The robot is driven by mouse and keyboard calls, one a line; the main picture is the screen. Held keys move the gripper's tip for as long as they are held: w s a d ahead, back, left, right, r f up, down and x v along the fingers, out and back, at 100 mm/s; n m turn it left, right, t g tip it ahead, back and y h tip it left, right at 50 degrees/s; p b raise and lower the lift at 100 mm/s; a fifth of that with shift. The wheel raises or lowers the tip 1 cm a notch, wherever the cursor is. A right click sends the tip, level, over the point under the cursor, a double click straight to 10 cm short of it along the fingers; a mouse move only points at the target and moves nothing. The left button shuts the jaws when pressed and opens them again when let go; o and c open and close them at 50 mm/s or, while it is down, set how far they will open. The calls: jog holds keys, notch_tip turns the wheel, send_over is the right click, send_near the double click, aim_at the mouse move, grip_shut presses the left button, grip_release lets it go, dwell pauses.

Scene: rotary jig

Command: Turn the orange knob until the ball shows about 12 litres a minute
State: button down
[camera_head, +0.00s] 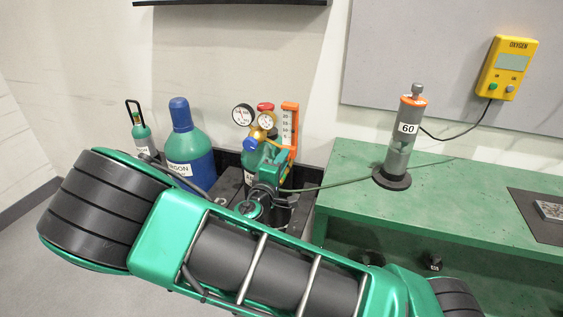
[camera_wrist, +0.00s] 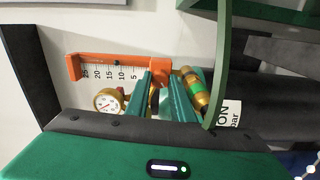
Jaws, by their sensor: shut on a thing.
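The flowmeter is an orange frame with a white scale (camera_head: 288,125), upright beside the regulator in the head view. In the wrist view the flowmeter (camera_wrist: 118,62) lies sideways, its scale marked 5 to 25. A small dark spot, apparently the ball (camera_wrist: 117,61), sits between the 10 and 15 marks; its exact reading is too small to tell. My gripper (camera_wrist: 158,80) has its green fingers closed at the flowmeter's orange lower end, around the knob, which is mostly hidden between them. In the head view my arm and wrist cover the knob.
Pressure gauges (camera_head: 243,115) sit close to the flowmeter; one gauge (camera_wrist: 108,101) is right beside my fingers. A blue-topped cylinder (camera_head: 187,140) stands left. A green hose runs to the grey column labelled 60 (camera_head: 401,145) on the green bench (camera_head: 460,205). A yellow oxygen meter (camera_head: 508,68) hangs at right.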

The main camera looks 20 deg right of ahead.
jog(key=shift+w+a+f+n, duration=0.1)
jog(key=shift+a+n, duration=0.05)
jog(key=shift+n, duration=0.75)
jog(key=shift+a+n, duration=0.1)
jog(key=shift+n, duration=0.8)
jog(key=c, duration=1.5)
grip_release()
jog(key=shift+c, duration=0.2)
jog(key=shift+d, duration=0.1)
jog(key=shift+d, duration=0.1)
